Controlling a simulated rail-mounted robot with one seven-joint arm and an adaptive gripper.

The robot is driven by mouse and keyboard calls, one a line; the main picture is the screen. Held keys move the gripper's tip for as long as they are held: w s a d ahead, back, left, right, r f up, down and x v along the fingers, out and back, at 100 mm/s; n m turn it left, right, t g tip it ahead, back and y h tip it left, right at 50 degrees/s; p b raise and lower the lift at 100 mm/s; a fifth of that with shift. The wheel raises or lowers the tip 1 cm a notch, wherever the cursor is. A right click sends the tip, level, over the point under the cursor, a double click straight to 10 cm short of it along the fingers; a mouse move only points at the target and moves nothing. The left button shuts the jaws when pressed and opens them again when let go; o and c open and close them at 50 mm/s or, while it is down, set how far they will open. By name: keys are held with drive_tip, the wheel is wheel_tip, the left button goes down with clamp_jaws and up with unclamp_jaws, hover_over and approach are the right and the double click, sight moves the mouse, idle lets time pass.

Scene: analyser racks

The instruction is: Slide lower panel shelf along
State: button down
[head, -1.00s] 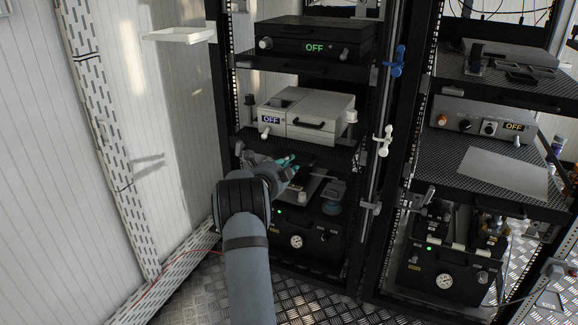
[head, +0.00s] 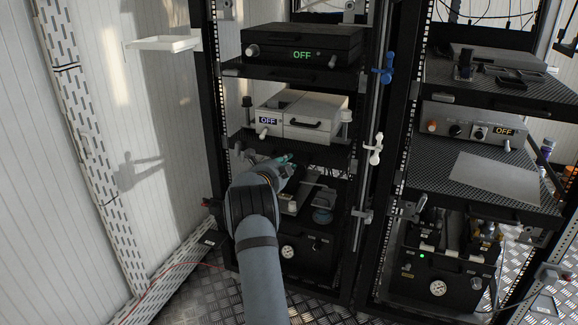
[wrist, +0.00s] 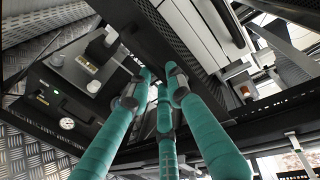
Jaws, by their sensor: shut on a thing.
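The lower panel shelf (head: 334,156) is a dark perforated shelf in the left rack, under the white and grey analyser (head: 298,113) with an "OFF" display. My gripper (head: 287,159) is at the front edge of this shelf, left of its middle. In the wrist view, my gripper (wrist: 158,80) has its teal fingers closed together at the dark shelf edge (wrist: 128,22). The fingertips hide the exact grip point. My arm covers the lower left part of the rack in the head view.
A black unit marked "OFF" (head: 303,44) stands on the shelf above. A pump-like unit with a gauge (head: 287,252) is below my gripper. A second rack (head: 484,195) stands to the right, and a white wall (head: 95,225) is to the left. The metal floor in front is clear.

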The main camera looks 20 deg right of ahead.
drive_tip(key=c, duration=2.1)
unclamp_jaws()
drive_tip(key=shift+d+r, duration=0.1)
drive_tip(key=shift+r, duration=0.2)
drive_tip(key=shift+o, duration=1.4)
drive_tip(key=shift+w+d+f, duration=0.1)
drive_tip(key=shift+w+f, duration=0.05)
drive_tip(key=shift+f, duration=0.05)
drive_tip(key=shift+o, duration=1.2)
drive_tip(key=v, duration=1.2)
drive_tip(key=shift+f, duration=0.1)
